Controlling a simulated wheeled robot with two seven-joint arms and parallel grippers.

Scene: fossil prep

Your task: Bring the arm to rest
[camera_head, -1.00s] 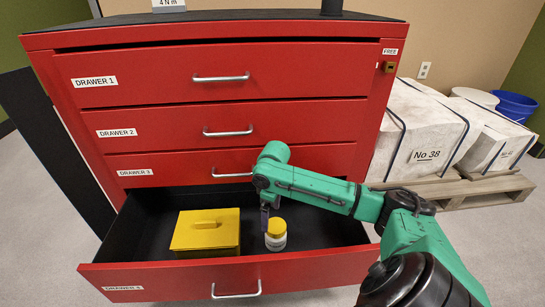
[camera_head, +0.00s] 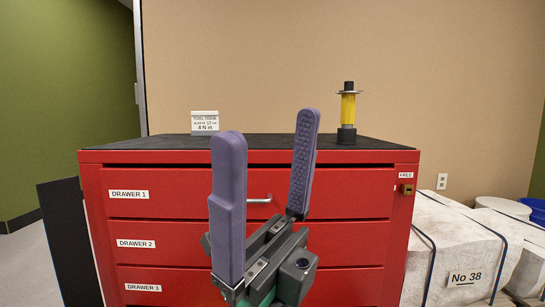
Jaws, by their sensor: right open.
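My right gripper (camera_head: 266,190) is raised close in front of the camera. Its two purple fingers stand upright and wide apart, with nothing between them. Behind it is the red drawer cabinet (camera_head: 150,180), with drawers 1, 2 and 3 showing shut. The gripper hides part of the drawer fronts and the drawer 1 handle (camera_head: 259,200) shows between the fingers. Drawer 4 is below the picture. My left gripper is not in view.
On the black cabinet top (camera_head: 270,140) stand a small sign (camera_head: 205,122) and a yellow and black tool (camera_head: 347,112). White wrapped blocks (camera_head: 455,250) and a blue bucket (camera_head: 537,208) are at the right. The left floor is clear.

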